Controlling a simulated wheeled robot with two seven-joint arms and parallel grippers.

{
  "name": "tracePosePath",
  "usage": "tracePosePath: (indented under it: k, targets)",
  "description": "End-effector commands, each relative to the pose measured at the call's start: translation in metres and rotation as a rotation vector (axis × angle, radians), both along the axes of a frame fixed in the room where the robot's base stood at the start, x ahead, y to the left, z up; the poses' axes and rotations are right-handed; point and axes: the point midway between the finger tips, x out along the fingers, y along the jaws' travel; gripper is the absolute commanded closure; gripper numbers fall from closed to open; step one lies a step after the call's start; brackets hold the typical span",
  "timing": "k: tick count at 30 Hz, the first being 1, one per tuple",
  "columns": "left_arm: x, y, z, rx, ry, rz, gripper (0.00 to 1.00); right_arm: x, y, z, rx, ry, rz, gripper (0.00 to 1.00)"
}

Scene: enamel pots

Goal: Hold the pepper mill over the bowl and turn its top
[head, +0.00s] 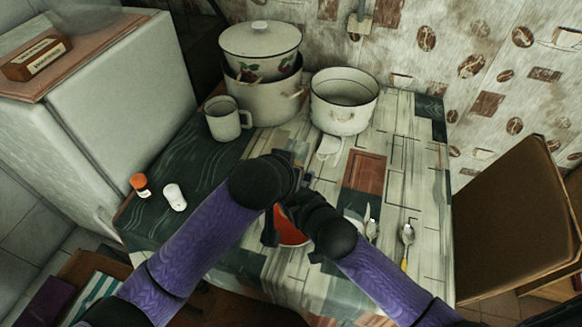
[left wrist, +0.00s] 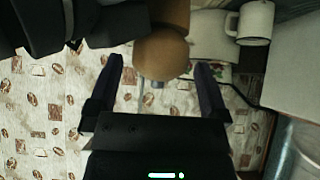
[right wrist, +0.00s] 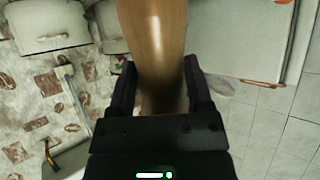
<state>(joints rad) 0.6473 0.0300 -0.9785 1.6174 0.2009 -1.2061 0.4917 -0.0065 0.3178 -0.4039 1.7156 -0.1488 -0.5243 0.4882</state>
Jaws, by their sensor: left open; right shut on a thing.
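The brown wooden pepper mill shows in the left wrist view (left wrist: 162,55) as a rounded top, and in the right wrist view (right wrist: 155,35) as a glossy body. In the head view my grippers mostly hide it. My right gripper (right wrist: 160,65) is shut on the mill's body. My left gripper (left wrist: 157,65) is open, with the rounded top between or just beyond its fingertips; no contact shows. In the head view both grippers are close together above the bowl (head: 292,232), whose red-orange inside is partly covered by them.
A white mug (head: 228,122), stacked pots (head: 262,95) and an open pot (head: 342,105) stand at the back of the table. An orange-capped jar (head: 140,185) and a white shaker (head: 174,197) are at left. Spoons (head: 407,235) lie right of the bowl. A chair (head: 515,220) stands at right.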

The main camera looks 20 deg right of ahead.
Motion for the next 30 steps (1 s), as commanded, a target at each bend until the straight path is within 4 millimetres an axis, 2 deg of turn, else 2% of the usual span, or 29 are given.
tracePosePath:
  k: [6,14,25,26,30]
  targets:
    - [0.013,-0.009,-0.015,0.0,-0.001,-0.001,0.0,0.0,0.0,0.0,0.0,-0.001,0.0,1.0]
    - [0.014,-0.01,-0.016,0.0,-0.001,-0.001,0.02,0.0,0.0,0.0,0.0,-0.001,0.0,1.0]
    - [0.013,-0.01,-0.016,0.0,-0.001,-0.001,0.8,0.0,0.0,0.0,0.0,-0.001,0.0,1.0]
    - [0.013,-0.01,-0.016,0.0,-0.001,-0.001,0.84,0.0,0.0,0.0,0.0,-0.001,0.0,1.0]
    - [0.014,-0.009,-0.017,0.001,0.001,-0.074,0.84,0.0,0.0,0.0,0.0,-0.001,0.0,1.0]
